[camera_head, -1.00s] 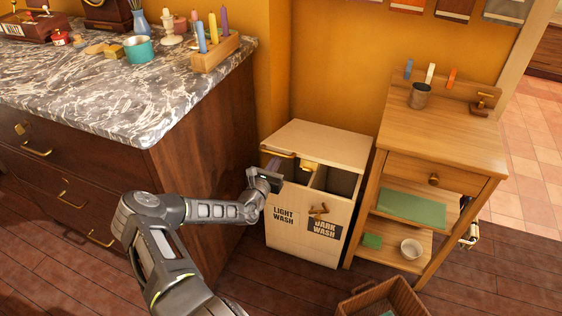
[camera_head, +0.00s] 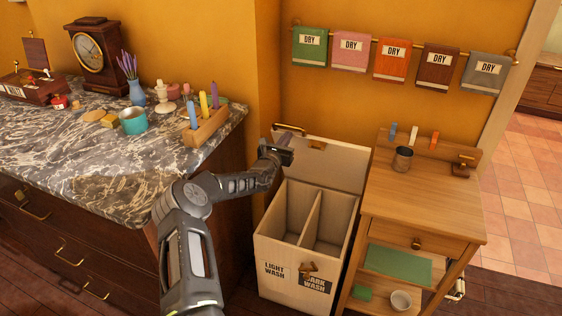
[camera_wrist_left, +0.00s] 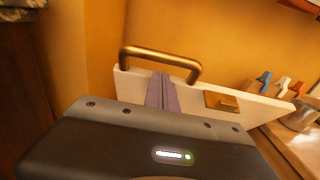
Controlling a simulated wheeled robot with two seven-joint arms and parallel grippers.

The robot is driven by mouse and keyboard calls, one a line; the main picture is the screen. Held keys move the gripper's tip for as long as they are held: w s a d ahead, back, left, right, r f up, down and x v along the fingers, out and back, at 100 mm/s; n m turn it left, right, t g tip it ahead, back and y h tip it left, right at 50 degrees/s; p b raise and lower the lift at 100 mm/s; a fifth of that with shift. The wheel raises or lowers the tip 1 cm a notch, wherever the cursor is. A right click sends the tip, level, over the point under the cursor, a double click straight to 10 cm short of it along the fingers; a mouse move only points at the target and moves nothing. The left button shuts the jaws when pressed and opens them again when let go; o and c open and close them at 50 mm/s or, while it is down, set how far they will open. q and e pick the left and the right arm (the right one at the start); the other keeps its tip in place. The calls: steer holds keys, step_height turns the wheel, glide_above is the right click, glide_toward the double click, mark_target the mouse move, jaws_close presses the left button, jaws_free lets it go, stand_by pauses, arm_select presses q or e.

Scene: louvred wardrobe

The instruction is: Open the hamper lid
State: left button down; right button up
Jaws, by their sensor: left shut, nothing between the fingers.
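The hamper (camera_head: 285,268) is a pale box with two open compartments and "LIGHT WASH" and "DARK WASH" labels in front. Its lid (camera_head: 338,165) stands raised at the back, its inner face showing. The lid's brass handle (camera_wrist_left: 160,62) is at its upper edge, and a brass catch (camera_wrist_left: 228,102) is on the inner face. My left gripper (camera_head: 284,138) is shut and empty at the lid's upper left. Its purple fingers (camera_wrist_left: 161,92) overlap the lid just below the handle; contact is unclear.
A dark cabinet with a marble top (camera_head: 90,160) stands left of the hamper, holding a candle rack (camera_head: 206,126), teal cup (camera_head: 133,120) and clock (camera_head: 94,48). The wooden stand (camera_head: 420,208) is close on the right. Towels (camera_head: 372,58) hang on the wall above.

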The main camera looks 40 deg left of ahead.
arm_select(q)
steer(key=w+b, duration=0.2)
steer(key=w+a+r+b, duration=0.1)
steer(key=w+b, duration=0.1)
steer(key=w+a+r+b, duration=0.1)
steer(key=w+b, duration=0.1)
steer(key=shift+w+a+r, duration=0.15)
steer(key=shift+w+r, duration=0.1)
steer(key=shift+w, duration=0.1)
steer(key=shift+w+a+r+b, duration=0.15)
steer(key=shift+w+r+b, duration=0.15)
steer(key=shift+w+b, duration=0.15)
arm_select(e)
step_height(320, 180, down, 8)
steer(key=shift+w, duration=0.3)
arm_select(q)
steer(key=shift+s, duration=0.1)
arm_select(e)
steer(key=shift+f, duration=0.1)
